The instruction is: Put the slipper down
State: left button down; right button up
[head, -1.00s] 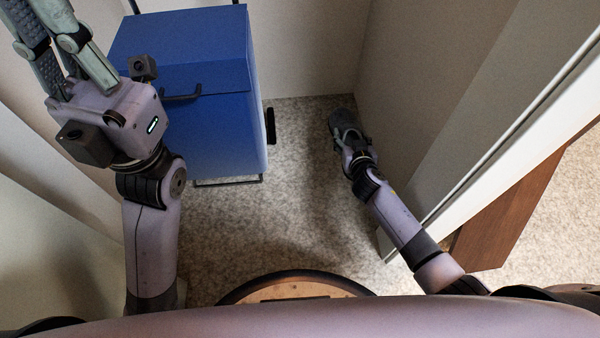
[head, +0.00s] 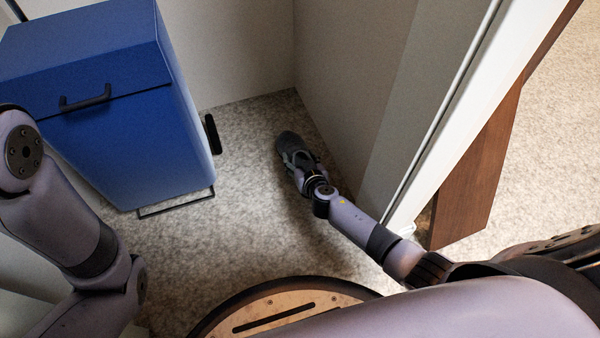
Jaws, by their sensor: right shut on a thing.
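The slipper (head: 289,141) is a dark grey shape at the end of my right arm, low near the back corner beside the right wall. My right gripper (head: 296,158) is shut on its near end. Whether the slipper touches the floor (head: 245,160) I cannot tell. My left arm stands at the left edge of the head view, and its gripper is out of the picture.
A blue cabinet (head: 140,130) with a dark handle and wire foot stands at the left. A dark upright item (head: 212,134) is beside it. A white panel edge (head: 450,120) and a brown wooden board (head: 475,185) border the right. Speckled floor between is clear.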

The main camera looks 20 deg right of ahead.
aim_at(300, 166)
jog(key=shift+f+b, duration=1.65)
jog(key=shift+f, duration=0.65)
jog(key=shift+f, duration=0.2)
jog(key=o, duration=1.2)
jog(key=shift+o, duration=0.2)
jog(key=shift+r, duration=0.1)
